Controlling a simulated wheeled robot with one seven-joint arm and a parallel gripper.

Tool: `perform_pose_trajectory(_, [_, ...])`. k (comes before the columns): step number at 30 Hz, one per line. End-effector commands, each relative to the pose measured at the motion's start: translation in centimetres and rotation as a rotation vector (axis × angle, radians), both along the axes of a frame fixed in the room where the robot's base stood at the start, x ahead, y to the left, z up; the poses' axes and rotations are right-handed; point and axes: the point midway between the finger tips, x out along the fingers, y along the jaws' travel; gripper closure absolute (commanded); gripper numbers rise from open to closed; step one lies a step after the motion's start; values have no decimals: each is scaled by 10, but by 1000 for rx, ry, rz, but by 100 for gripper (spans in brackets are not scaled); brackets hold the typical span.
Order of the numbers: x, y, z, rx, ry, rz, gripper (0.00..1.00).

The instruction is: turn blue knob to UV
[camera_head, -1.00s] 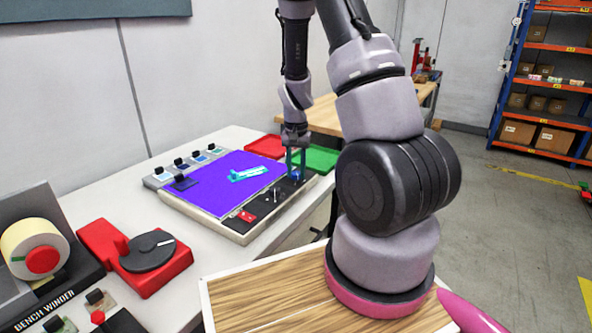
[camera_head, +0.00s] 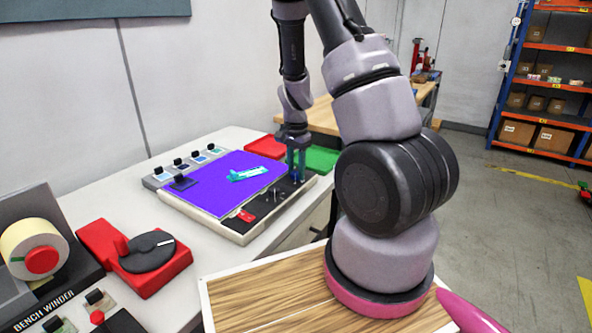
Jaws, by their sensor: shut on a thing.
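The blue knob (camera_head: 295,179) is on the black control strip at the right side of the light panel (camera_head: 222,186). Only a little blue shows between my gripper's fingers. My gripper (camera_head: 296,176) points down over the strip and is shut on the blue knob. The panel's lit surface is violet. The knob's pointer and the markings around it are hidden or too small to read.
A cyan piece (camera_head: 248,174) and a dark block (camera_head: 184,183) lie on the panel. A red switch (camera_head: 244,215) sits on the strip. Red (camera_head: 267,147) and green (camera_head: 321,159) trays stand behind. A red dial unit (camera_head: 140,255) and a bench winder (camera_head: 40,258) stand left.

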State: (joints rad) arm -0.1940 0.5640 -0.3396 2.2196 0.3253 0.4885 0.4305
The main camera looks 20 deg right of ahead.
Motion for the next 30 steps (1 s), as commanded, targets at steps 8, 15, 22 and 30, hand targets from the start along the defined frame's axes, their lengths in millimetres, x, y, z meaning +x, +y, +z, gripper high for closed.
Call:
perform_pose_trajectory(8, [1, 0, 1, 0, -4, -2, 100])
perform_pose_trajectory(15, [1, 0, 0, 0, -2, -1, 33])
perform_pose_trajectory(22, [1, 0, 3, 0, -2, 1, 33])
perform_pose_trajectory(30, [2, 1, 48, 1, -8, 2, 33])
